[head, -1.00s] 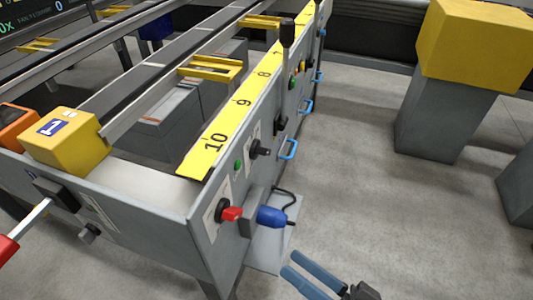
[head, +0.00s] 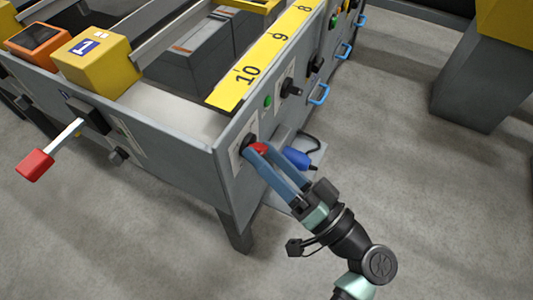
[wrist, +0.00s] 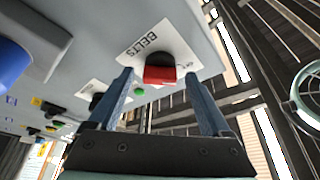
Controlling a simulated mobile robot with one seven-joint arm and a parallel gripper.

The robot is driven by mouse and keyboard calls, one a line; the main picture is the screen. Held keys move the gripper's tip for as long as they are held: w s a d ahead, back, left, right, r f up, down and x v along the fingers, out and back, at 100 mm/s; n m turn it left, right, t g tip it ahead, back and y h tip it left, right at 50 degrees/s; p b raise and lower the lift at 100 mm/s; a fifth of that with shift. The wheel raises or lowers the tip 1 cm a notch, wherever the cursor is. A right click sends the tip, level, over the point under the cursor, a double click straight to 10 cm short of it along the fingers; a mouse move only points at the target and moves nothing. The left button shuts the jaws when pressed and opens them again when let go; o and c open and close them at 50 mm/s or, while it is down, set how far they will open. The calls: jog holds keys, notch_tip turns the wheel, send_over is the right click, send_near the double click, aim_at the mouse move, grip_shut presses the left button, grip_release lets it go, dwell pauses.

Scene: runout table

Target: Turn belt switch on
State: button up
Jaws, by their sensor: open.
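The belt switch is a black rotary knob with a red handle (head: 259,148), on the side panel of the grey table near its corner. In the wrist view my gripper (wrist: 160,82) has one finger to either side of the red handle. I cannot tell whether the fingers touch it. The fingers partly hide the switch in the head view.
A blue plug (head: 297,158) with a black cable is right beside the switch. A green button (head: 267,101) and a black knob (head: 290,87) are farther along the panel. A red-handled lever (head: 36,165) sticks out at left.

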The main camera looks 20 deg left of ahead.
jog(key=shift+w+a+r, duration=0.1)
jog(key=shift+a, duration=0.1)
grip_shut()
dwell(0.4)
